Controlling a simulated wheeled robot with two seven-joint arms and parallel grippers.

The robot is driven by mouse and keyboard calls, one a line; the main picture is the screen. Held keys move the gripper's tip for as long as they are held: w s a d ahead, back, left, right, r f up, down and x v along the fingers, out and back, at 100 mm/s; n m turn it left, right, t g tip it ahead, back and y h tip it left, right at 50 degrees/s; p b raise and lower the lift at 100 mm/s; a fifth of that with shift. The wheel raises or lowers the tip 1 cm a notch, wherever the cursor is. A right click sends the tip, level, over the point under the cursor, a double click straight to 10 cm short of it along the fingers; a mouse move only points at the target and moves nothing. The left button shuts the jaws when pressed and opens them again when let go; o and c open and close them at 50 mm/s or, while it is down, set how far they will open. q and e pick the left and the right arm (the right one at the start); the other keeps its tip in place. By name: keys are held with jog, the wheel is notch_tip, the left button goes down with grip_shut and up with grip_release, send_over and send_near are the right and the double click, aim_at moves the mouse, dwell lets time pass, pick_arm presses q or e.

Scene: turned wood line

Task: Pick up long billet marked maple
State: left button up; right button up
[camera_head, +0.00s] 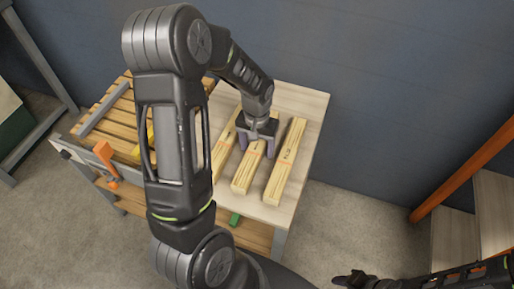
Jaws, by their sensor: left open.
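Three long pale wooden billets lie side by side on the light tabletop: a left one (222,152), a middle one (244,178) and a right one (284,166). Each carries small reddish marks too small to read, so I cannot tell which says maple. My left gripper (257,147) is open and points down over the middle billet, with one finger on each side of it. I cannot tell whether the fingers touch it. The gripper hides part of that billet. My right gripper (352,280) shows only partly at the bottom edge, and its jaws are unclear.
The table (311,107) stands against a blue-grey wall. A slatted wooden bench (98,117) with an orange clamp (106,160) is to the left. A small green object (234,219) is on the lower shelf. An orange-framed rack (470,180) stands right, with open floor between.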

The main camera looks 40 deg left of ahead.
dwell(0.5)
pick_arm(q)
grip_shut()
dwell(0.5)
